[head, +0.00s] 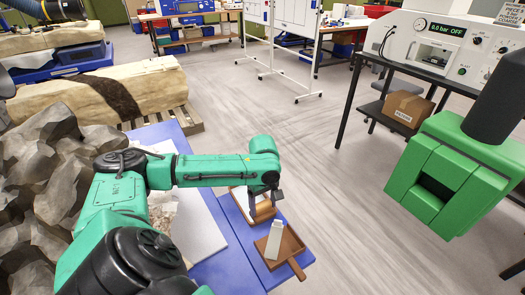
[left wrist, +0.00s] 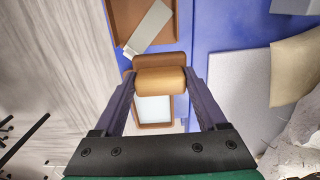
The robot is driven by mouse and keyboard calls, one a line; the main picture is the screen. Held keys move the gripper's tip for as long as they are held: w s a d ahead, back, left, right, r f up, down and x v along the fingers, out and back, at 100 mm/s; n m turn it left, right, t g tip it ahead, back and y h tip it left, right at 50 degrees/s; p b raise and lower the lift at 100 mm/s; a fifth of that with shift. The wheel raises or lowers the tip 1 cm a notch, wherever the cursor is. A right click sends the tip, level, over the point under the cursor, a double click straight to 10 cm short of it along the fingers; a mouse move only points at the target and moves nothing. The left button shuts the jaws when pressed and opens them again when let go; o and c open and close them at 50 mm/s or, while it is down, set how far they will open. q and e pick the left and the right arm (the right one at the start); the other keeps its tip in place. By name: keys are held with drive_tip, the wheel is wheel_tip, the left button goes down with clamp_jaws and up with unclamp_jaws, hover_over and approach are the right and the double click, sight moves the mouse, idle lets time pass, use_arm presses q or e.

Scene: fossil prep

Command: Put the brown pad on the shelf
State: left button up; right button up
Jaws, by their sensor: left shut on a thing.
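My left gripper (head: 272,192) hangs over the blue bench top at the end of the teal arm. In the left wrist view its two fingers (left wrist: 156,88) are closed on the sides of the brown pad (left wrist: 160,80). The pad is rounded and tan-brown; in the head view a brown piece (head: 264,212) shows just below the gripper, partly hidden by it. I cannot tell how high the pad is held. I cannot tell which surface is the task's shelf. My right gripper is not in view.
A brown tray (head: 292,246) with a handle holds a pale grey block (head: 274,240). A wooden frame with a white inside (left wrist: 154,109) lies below the gripper. Rocks (head: 65,180) fill the left. A dark rack (head: 375,108) bears a cardboard box (head: 408,107). Open floor lies between.

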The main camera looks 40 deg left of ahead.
use_arm(q)
wheel_tip(320, 180, down, 14)
drive_tip(key=shift+d+r, duration=0.1)
drive_tip(key=shift+r, duration=0.15)
drive_tip(key=shift+s+f, duration=0.15)
drive_tip(key=shift+c, duration=1.4)
drive_tip(key=o, duration=1.4)
drive_tip(key=shift+d, duration=0.1)
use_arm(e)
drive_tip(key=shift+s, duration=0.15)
use_arm(q)
drive_tip(key=shift+s, duration=0.1)
wheel_tip(320, 180, up, 12)
drive_tip(key=shift+r, duration=0.1)
drive_tip(key=shift+w, duration=0.2)
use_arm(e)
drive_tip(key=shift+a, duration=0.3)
